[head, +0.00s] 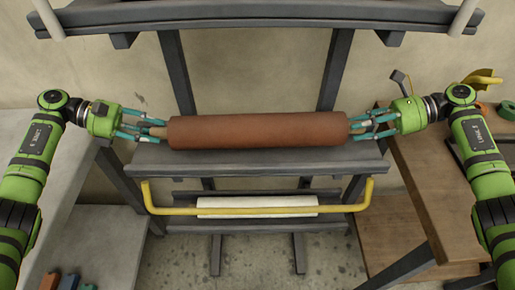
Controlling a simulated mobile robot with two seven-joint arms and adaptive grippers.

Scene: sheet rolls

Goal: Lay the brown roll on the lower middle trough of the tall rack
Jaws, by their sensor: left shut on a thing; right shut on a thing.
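The brown roll (258,130) lies level across the middle of the head view, in front of the tall rack (178,75). My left gripper (148,133) is shut on the core at its left end. My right gripper (362,124) is shut on the core at its right end. A grey ledge of the rack (280,166) shows just below the roll. I cannot tell whether the roll touches it. The trough surface behind the roll is partly hidden.
A white roll (257,206) sits lower on the rack, with a yellow bar (165,211) in front. A grey rack beam (250,14) crosses above. A grey counter (65,205) stands left, a wooden bench (425,160) right. Small coloured blocks (68,282) lie at lower left.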

